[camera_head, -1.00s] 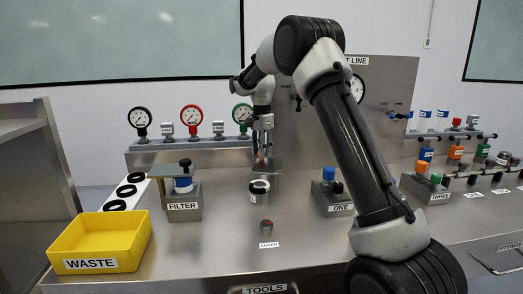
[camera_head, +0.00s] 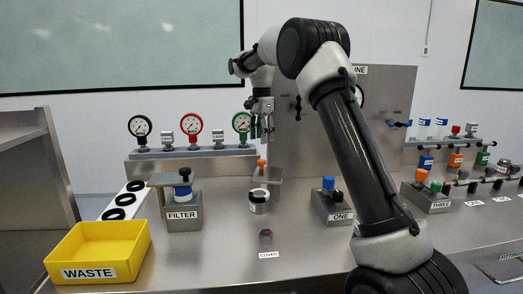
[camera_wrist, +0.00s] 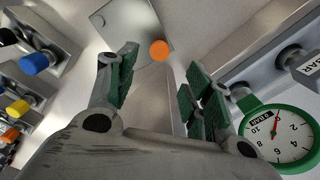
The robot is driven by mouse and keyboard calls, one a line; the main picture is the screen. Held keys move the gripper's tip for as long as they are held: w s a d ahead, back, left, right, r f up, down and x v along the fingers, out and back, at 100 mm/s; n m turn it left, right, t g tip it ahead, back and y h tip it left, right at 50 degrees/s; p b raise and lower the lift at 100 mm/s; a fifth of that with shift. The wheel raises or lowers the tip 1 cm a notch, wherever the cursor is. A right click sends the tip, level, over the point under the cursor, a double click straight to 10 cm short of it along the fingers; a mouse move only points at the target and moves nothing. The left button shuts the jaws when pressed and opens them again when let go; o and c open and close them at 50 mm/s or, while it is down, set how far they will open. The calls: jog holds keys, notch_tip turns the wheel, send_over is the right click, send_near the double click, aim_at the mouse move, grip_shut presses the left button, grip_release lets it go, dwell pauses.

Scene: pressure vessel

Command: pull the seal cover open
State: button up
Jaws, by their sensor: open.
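My gripper (camera_head: 261,130) is open and empty, above a small orange knob (camera_head: 261,165) and apart from it. The knob stands on a flat grey metal plate (camera_head: 275,180) behind the middle of the bench. In the wrist view the orange knob (camera_wrist: 160,50) shows beyond the gap between my green-padded fingers (camera_wrist: 160,85), on the square metal plate (camera_wrist: 120,22). I cannot tell for certain which of these is the seal cover.
A white-and-black canister (camera_head: 259,201) stands in front of the plate. The FILTER block (camera_head: 183,215) is left, the ONE block (camera_head: 335,208) right. Gauges, with a green one (camera_head: 241,122) closest to my gripper, line the back. A yellow WASTE tray (camera_head: 140,232) is front left.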

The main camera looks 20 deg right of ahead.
notch_tip(320, 180, up, 3)
jog(key=shift+r, duration=0.1)
dwell(0.4)
jog(key=s+d+r+n+t, duration=0.1)
jog(key=s+d+r+n, duration=0.2)
jog(key=s, duration=0.8)
jog(key=s+d+r+n+t, duration=0.1)
jog(key=s+r+n, duration=0.35)
jog(key=s, duration=0.55)
jog(key=s+d+f+n+t, duration=0.1)
jog(key=s+f+n, duration=0.2)
jog(key=s, duration=0.8)
jog(key=s+d+f+n+t, duration=0.1)
jog(key=s+f+n, duration=0.3)
jog(key=s+f, duration=0.3)
jog(key=s, duration=0.5)
jog(key=shift+s+d+f, duration=0.15)
jog(key=shift+s+d, duration=0.05)
jog(key=shift+s, duration=0.1)
